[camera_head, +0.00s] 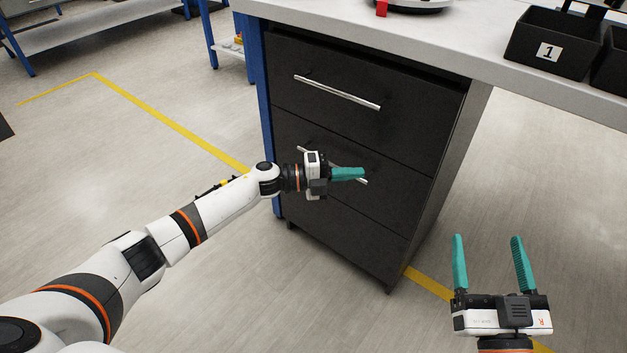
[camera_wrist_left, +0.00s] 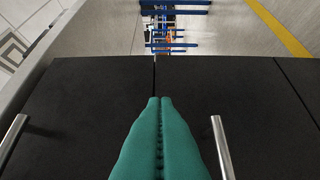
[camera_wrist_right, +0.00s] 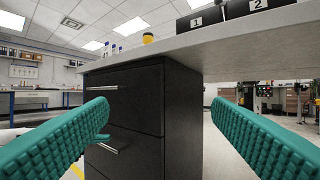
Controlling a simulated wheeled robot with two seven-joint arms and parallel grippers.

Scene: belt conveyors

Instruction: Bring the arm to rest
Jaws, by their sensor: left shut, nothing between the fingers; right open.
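My left gripper (camera_head: 348,174) is shut and empty, its teal fingers pressed together in front of the drawer cabinet (camera_head: 340,115), by the middle drawer's handle, which it partly hides. In the left wrist view the shut fingers (camera_wrist_left: 160,100) lie between two bar handles, with the dark drawer fronts (camera_wrist_left: 90,90) behind. I cannot tell whether they touch the cabinet. My right gripper (camera_head: 488,262) is open and empty, to the right of the cabinet over the floor. In the right wrist view its fingers (camera_wrist_right: 165,130) are wide apart, with the cabinet (camera_wrist_right: 140,100) beyond them.
A light worktop (camera_head: 480,60) lies over the cabinet and extends to the right. A black bin marked 1 (camera_head: 550,45) stands on it. The drawers look shut; the top one has a metal handle (camera_head: 337,91). Open floor (camera_head: 110,180) with yellow lines lies to the left.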

